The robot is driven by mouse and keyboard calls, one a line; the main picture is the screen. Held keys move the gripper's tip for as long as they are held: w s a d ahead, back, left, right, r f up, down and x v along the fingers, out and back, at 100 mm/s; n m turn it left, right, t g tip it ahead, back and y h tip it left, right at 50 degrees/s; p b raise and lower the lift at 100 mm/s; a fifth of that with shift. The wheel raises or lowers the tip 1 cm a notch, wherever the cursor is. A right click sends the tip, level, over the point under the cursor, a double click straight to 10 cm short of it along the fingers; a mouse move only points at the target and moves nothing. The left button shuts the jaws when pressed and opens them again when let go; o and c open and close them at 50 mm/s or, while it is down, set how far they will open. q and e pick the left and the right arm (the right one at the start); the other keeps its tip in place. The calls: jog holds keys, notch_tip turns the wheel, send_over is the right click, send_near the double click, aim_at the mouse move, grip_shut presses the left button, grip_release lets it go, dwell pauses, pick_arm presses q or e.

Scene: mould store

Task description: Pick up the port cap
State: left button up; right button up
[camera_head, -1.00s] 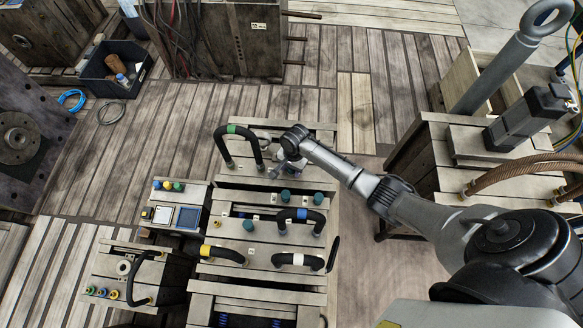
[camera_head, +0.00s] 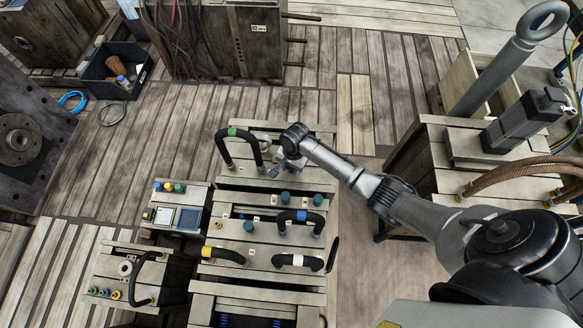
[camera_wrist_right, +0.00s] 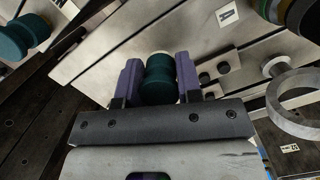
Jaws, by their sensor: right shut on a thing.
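In the right wrist view a dark teal, ribbed port cap (camera_wrist_right: 158,88) sits between the two purple fingers of my right gripper (camera_wrist_right: 158,76), which is shut on it. Pale metal shows just beyond the cap; I cannot tell whether the cap touches the panel or is clear of it. In the head view my right gripper (camera_head: 282,166) is over the upper part of the slatted panel (camera_head: 245,207), beside the green-banded black handle (camera_head: 238,131). The held cap is not clear there. Other teal caps (camera_head: 286,197) (camera_head: 318,200) stand just below the gripper. My left gripper is not in view.
Black handles with blue (camera_head: 300,215), white (camera_head: 298,260) and yellow (camera_head: 222,254) bands rise from the panel. A metal ring (camera_wrist_right: 295,128) is close on the right in the wrist view. A dark bin (camera_head: 117,77) stands upper left; open floor (camera_head: 190,120) lies between.

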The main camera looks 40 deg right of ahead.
notch_tip(320, 180, up, 2)
jog(key=shift+r+p, duration=0.15)
jog(key=shift+p, duration=0.25)
jog(key=s+d+r+p, duration=0.3)
jog(key=s+d+r, duration=0.2)
jog(key=d, duration=0.5)
jog(key=shift+s+r+p, duration=0.35)
jog(key=shift+s+r, duration=0.05)
jog(key=shift+r, duration=0.3)
